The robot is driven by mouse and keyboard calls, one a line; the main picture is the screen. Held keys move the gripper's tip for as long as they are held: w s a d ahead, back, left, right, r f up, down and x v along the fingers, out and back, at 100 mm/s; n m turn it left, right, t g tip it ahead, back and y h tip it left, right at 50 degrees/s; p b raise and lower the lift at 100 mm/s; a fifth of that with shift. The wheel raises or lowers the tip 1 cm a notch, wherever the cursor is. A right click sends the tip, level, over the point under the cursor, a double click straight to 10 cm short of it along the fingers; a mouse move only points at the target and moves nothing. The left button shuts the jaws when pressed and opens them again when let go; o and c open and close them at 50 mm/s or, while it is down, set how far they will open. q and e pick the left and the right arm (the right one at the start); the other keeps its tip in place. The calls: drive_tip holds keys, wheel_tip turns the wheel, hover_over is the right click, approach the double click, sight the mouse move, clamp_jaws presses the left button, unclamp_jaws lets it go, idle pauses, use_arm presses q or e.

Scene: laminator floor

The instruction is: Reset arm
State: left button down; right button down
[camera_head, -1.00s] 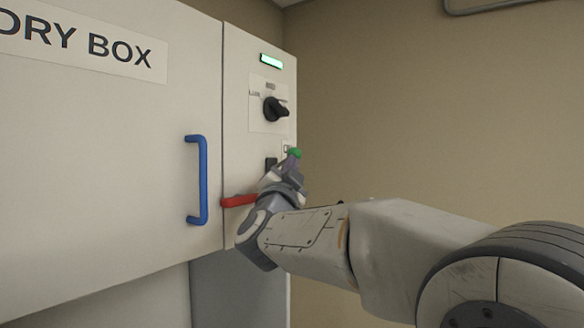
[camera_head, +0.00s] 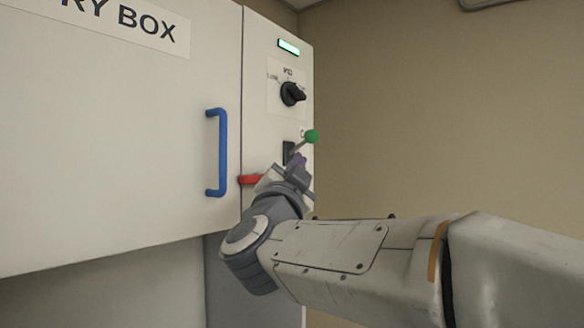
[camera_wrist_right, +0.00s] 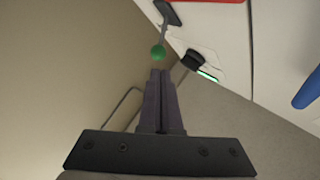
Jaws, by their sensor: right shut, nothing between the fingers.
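My right arm reaches in from the right in the head view. Its gripper (camera_head: 298,165) is in front of the cabinet's control panel, just below a lever with a green ball knob (camera_head: 313,136). In the right wrist view the two fingers (camera_wrist_right: 160,72) are together with nothing between them. The green knob (camera_wrist_right: 158,52) shows just beyond the fingertips there, and its lever runs to a dark slot in the panel. I cannot tell whether the fingers touch the knob. My left gripper is not in view.
The white dry box (camera_head: 110,130) has a blue door handle (camera_head: 221,152). Open space lies right of the cabinet before a beige wall (camera_head: 440,110).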

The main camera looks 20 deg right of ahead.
drive_tip(key=w+a+f+n+g+y+b, duration=0.1)
drive_tip(key=w+a+f+n+y, duration=0.15)
drive_tip(key=f+n+y, duration=0.45)
drive_tip(key=w+a+f+n+g+y, duration=0.1)
drive_tip(key=w+a+f+n+y, duration=0.2)
drive_tip(key=f, duration=0.9)
drive_tip(key=s+d+f+n+g+y, duration=0.1)
drive_tip(key=s+f+g, duration=0.2)
drive_tip(key=f, duration=0.6)
drive_tip(key=s+d+f+n+g, duration=0.1)
drive_tip(key=s+f+n+g, duration=0.2)
drive_tip(key=f, duration=0.6)
drive_tip(key=s+d+f+g+y, duration=0.1)
drive_tip(key=s+f+g, duration=0.25)
drive_tip(key=f, duration=0.55)
drive_tip(key=s+d+f+g+h, duration=0.1)
drive_tip(key=s+d+f+g, duration=0.45)
drive_tip(key=s+f, duration=0.45)
drive_tip(key=s+a+r+n+g, duration=0.1)
drive_tip(key=s+a+r+n, duration=0.2)
drive_tip(key=s+a, duration=0.4)
drive_tip(key=s+a+r+n+g, duration=0.2)
drive_tip(key=s+a+r+n, duration=0.1)
drive_tip(key=s+a, duration=0.4)
drive_tip(key=shift+s+r+n+y, duration=0.4)
drive_tip(key=shift+s+n, duration=0.05)
drive_tip(key=shift+n, duration=0.35)
